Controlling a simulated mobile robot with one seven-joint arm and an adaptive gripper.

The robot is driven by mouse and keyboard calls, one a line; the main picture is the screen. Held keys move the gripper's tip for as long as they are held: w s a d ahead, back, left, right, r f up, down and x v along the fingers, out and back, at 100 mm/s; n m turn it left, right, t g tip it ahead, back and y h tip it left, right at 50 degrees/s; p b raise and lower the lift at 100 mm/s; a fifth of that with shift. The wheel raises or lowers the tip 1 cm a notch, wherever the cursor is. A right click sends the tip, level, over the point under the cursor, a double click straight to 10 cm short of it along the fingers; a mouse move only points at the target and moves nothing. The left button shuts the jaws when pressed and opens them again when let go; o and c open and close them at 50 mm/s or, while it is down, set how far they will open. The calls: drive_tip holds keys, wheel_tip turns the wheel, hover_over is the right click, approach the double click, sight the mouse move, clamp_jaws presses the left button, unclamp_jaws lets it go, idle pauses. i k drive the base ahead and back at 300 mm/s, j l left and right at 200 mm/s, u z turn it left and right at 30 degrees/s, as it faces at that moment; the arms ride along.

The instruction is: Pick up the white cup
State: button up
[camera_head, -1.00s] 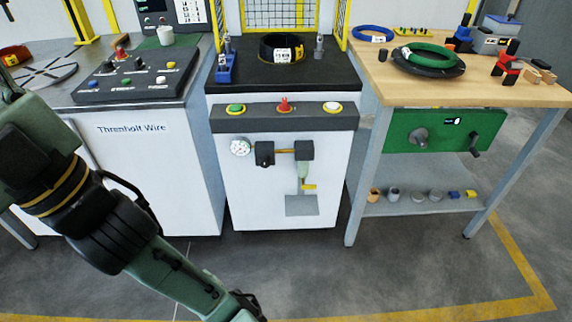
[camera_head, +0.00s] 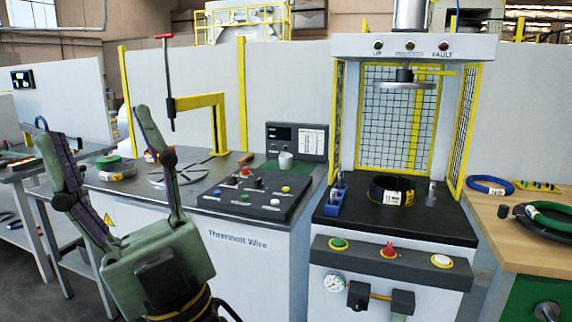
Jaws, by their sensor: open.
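The white cup (camera_head: 285,161) stands upright on the left machine's top, on a green patch behind the control panel and in front of the dark display. My gripper (camera_head: 103,160) is raised at the left of the view, in front of the left machine. Its two fingers are spread wide and point up, with nothing between them. It is well to the left of the cup and apart from it.
The sloped control panel (camera_head: 258,192) with coloured buttons lies in front of the cup. A yellow post frame (camera_head: 216,125) and a round slotted plate (camera_head: 176,177) are to its left. The caged press (camera_head: 398,222) with a black coil (camera_head: 391,183) stands right. A wooden table (camera_head: 506,232) holds more coils.

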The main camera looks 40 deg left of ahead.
sight(285, 160)
drive_tip(key=i+j, duration=0.1)
drive_tip(key=j, duration=0.65)
drive_tip(key=i+j+u, duration=0.1)
drive_tip(key=j, duration=0.25)
drive_tip(key=i+j, duration=0.2)
drive_tip(key=j, duration=0.2)
drive_tip(key=i+j, duration=0.15)
drive_tip(key=j, duration=0.2)
drive_tip(key=i+j, duration=0.2)
drive_tip(key=j, duration=0.2)
drive_tip(key=i+j, duration=0.15)
drive_tip(key=j, duration=0.25)
drive_tip(key=i+j, duration=0.8)
drive_tip(key=j+u, duration=0.05)
